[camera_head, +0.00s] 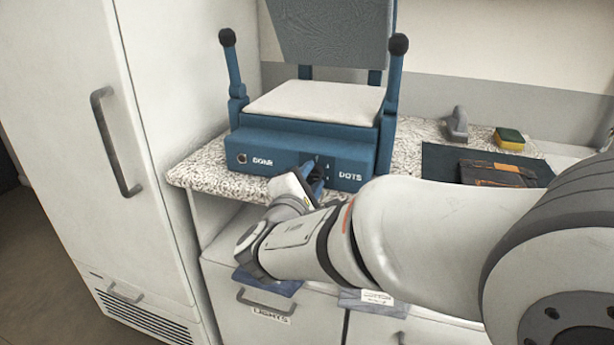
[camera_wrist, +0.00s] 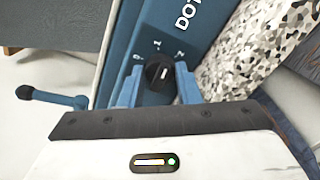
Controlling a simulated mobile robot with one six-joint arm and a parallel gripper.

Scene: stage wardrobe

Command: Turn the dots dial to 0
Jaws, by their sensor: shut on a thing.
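In the head view my gripper (camera_head: 308,181) is at the panel's front and hides the dial.
The blue machine (camera_head: 262,140) has a pale top plate and two upright levers with black balls (camera_head: 398,43). It stands on a speckled counter (camera_head: 200,170). A white cabinet (camera_head: 90,70) stands left.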

